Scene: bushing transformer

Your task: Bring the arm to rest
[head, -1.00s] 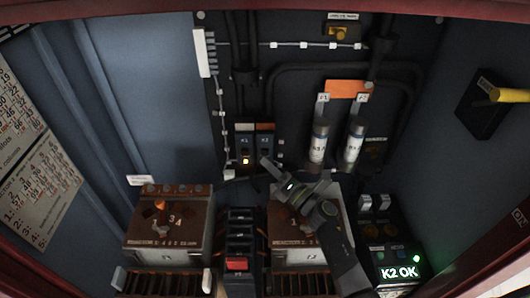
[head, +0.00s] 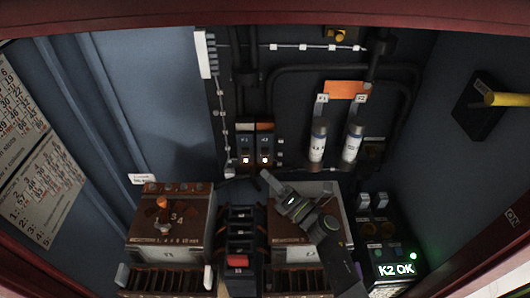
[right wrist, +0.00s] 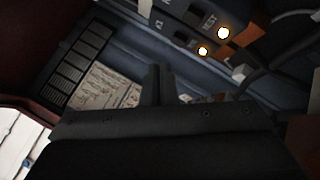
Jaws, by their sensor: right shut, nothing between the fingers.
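My right arm comes in from the lower right in the head view. Its gripper (head: 269,181) is shut and empty, just below the K1 relay (head: 244,141) and K2 relay (head: 265,141), in front of the right transformer box. In the right wrist view the shut fingers (right wrist: 158,85) point up, clear of the two lit relay lamps (right wrist: 213,42). Both relay lamps glow in the head view too. A green display (head: 396,269) at lower right reads "K2 OK". My left gripper is not in view.
A yellow handle (head: 508,99) juts from the right wall.

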